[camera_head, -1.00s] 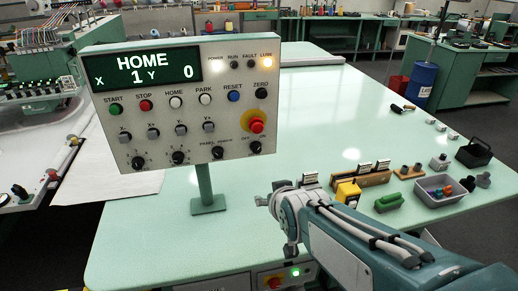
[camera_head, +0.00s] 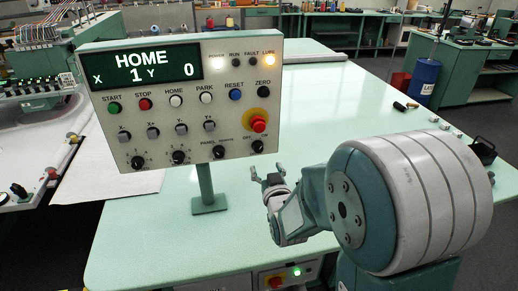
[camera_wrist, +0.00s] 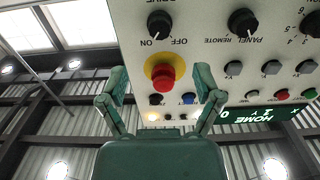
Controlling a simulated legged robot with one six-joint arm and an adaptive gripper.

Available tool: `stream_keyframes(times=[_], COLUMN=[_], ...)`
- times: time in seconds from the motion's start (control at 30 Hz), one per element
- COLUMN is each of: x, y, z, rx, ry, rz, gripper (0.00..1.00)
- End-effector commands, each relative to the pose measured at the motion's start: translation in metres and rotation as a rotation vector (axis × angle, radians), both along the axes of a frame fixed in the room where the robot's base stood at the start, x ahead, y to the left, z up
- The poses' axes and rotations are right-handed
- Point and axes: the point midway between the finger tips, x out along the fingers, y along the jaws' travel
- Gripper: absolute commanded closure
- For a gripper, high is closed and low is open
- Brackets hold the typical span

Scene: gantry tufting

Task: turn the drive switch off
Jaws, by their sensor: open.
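The drive switch (camera_head: 257,146) is a black knob at the lower right corner of the white control panel (camera_head: 110,135). In the wrist view, which is upside down, the drive switch (camera_wrist: 160,25) has its white mark towards ON. My gripper (camera_head: 267,180) is below and in front of that corner, apart from the knob. In the wrist view my gripper (camera_wrist: 160,84) is open and empty, its fingers framing the red emergency stop (camera_wrist: 166,75) with the drive switch above it in the picture.
The red emergency stop (camera_head: 259,124) on its yellow ring is just above the drive switch. The panel/remote knob (camera_head: 218,152) is to its left. The panel stands on a green post (camera_head: 205,183) on the pale green table (camera_head: 150,235). The display reads HOME.

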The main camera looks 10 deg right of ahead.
Motion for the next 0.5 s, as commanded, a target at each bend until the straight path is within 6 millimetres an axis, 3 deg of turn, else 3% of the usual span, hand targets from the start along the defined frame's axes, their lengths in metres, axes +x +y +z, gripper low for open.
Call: stream_keyframes(times=[0.3, 0.5], x=[0.06, 0.085], y=[0.0, 0.0], z=[-0.001, 0.0], rx=[0.0, 0.0], ry=[0.001, 0.0], rz=[0.0, 0.0], gripper=[0.17, 0.17])
